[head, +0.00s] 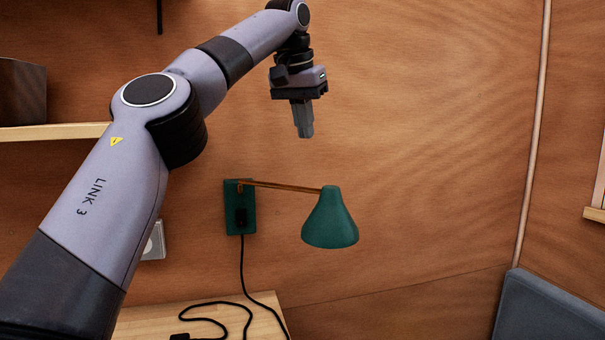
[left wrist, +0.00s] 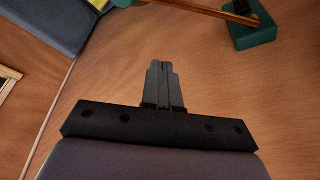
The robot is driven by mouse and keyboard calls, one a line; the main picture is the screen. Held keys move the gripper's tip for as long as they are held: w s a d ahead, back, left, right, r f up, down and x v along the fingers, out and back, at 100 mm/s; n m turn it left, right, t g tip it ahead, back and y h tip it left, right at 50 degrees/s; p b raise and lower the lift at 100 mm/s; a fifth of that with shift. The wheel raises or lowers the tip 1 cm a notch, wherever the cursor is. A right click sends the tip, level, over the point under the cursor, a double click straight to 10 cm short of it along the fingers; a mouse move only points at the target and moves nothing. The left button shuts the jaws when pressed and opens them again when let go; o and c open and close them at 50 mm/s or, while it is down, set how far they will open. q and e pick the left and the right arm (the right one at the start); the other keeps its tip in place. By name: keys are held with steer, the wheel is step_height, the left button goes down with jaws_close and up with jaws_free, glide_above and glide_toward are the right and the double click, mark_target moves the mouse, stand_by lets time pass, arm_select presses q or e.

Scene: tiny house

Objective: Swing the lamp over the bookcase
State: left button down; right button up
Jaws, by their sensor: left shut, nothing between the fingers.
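The lamp has a green cone shade (head: 331,220) that hangs at the end of a thin wooden arm (head: 280,186). The arm joins a green wall plate (head: 239,207) and extends to the right in the head view. My left gripper (head: 304,130) points down, above the lamp arm and apart from it. Its fingers are shut and empty. In the left wrist view the shut fingers (left wrist: 165,85) show in the middle, with the green wall plate (left wrist: 250,30) and wooden arm at the top right. I cannot identify the bookcase for certain. My right gripper is not in view.
A wooden surface (head: 150,322) with a black cord (head: 243,280) lies below the wall plate. A shelf (head: 60,131) is at the left behind my arm. A grey padded piece (head: 548,310) stands at the lower right. The wall right of the lamp is clear.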

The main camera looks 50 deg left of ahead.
arm_select(q)
step_height(320, 180, down, 10)
steer(key=shift+s+r, duration=0.15)
steer(key=shift+s, duration=0.25)
stand_by(0.6)
steer(key=shift+s, duration=0.1)
stand_by(0.4)
